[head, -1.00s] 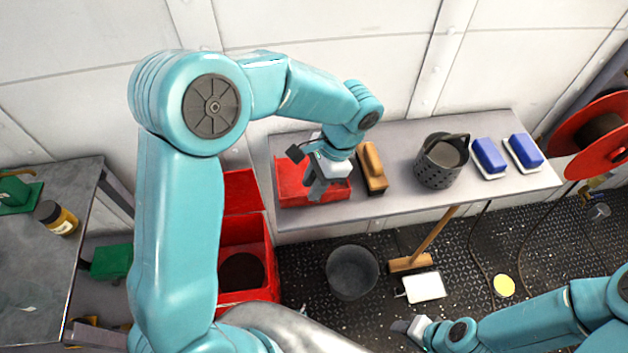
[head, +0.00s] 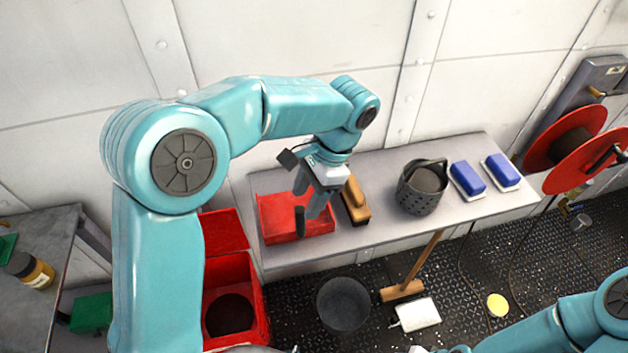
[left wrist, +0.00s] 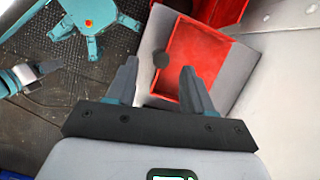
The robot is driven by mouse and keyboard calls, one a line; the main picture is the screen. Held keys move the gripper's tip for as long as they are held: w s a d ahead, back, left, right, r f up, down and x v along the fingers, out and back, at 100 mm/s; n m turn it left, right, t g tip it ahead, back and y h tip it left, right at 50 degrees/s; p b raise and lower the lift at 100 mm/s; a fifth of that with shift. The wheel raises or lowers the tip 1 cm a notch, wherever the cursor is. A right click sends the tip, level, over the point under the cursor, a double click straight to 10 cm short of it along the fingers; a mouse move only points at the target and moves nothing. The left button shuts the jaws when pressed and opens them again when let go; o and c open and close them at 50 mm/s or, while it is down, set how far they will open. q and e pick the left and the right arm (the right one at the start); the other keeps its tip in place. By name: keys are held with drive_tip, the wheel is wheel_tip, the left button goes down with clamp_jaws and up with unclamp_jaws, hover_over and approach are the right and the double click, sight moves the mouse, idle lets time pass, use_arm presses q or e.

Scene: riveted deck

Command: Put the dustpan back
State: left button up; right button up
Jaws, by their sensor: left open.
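The red dustpan (head: 285,222) lies on the left end of the grey bench (head: 385,225), its tray facing up. It also shows in the left wrist view (left wrist: 193,62). A dark rounded end (head: 300,222), seemingly the dustpan's handle, stands up near my fingertips and shows as a dark disc in the wrist view (left wrist: 161,60). My left gripper (head: 309,207) is open over the dustpan, its fingers (left wrist: 158,65) apart with the dark end between and just beyond their tips. I cannot tell whether they touch. My right gripper is mostly cut off at the head view's bottom edge.
A wooden brush (head: 355,198) lies close right of my left gripper. A dark perforated basket (head: 422,190) and two blue blocks (head: 467,178) on white bases stand farther right. A red bin (head: 232,270), a dark bucket (head: 343,303) and a broom (head: 422,265) are below the bench.

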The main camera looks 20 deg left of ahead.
use_arm(q)
drive_tip(key=v, duration=0.5)
drive_tip(key=shift+s+f, duration=0.1)
idle(0.4)
